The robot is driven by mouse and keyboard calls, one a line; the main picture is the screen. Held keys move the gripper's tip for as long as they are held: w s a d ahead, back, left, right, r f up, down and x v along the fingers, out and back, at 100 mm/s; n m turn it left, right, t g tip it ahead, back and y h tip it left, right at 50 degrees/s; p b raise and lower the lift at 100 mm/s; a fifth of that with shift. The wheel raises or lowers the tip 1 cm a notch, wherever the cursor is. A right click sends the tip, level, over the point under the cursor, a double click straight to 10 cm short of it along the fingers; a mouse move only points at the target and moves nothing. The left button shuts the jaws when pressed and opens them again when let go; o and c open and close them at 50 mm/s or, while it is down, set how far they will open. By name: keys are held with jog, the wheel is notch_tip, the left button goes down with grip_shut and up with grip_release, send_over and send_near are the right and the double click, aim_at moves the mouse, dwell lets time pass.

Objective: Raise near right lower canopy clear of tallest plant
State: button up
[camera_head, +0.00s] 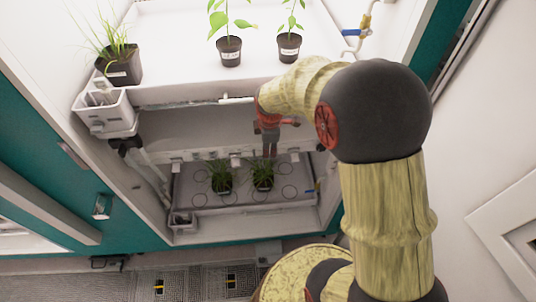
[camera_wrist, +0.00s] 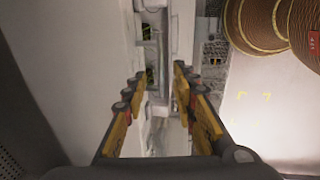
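The lower canopy (camera_head: 200,132) appears as a wide pale panel above the lower shelf in the head view, with a narrow front rail (camera_head: 200,155). Two grassy plants in dark pots, left (camera_head: 221,178) and right (camera_head: 263,175), stand below it on the grey tray. My gripper (camera_head: 268,153) is at the canopy's front edge, right of centre, with its fingers pointing down over the right plant. In the wrist view my gripper (camera_wrist: 160,72) has its yellow fingers apart. Pale structure shows between and beyond them; I cannot tell whether they touch it.
The upper shelf (camera_head: 180,65) holds a grassy plant (camera_head: 122,62) and two leafy plants, left (camera_head: 229,45) and right (camera_head: 289,42). A white bracket box (camera_head: 105,110) juts out at left. The lower tray (camera_head: 240,205) has open circles around the pots. Chamber side walls flank the opening.

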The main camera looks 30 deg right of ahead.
jog(key=f, duration=0.2)
jog(key=f+b, duration=0.1)
jog(key=f, duration=0.1)
jog(key=w+f, duration=0.1)
jog(key=f, duration=0.1)
jog(key=shift+d, duration=0.25)
jog(key=shift+c, duration=1.2)
grip_shut()
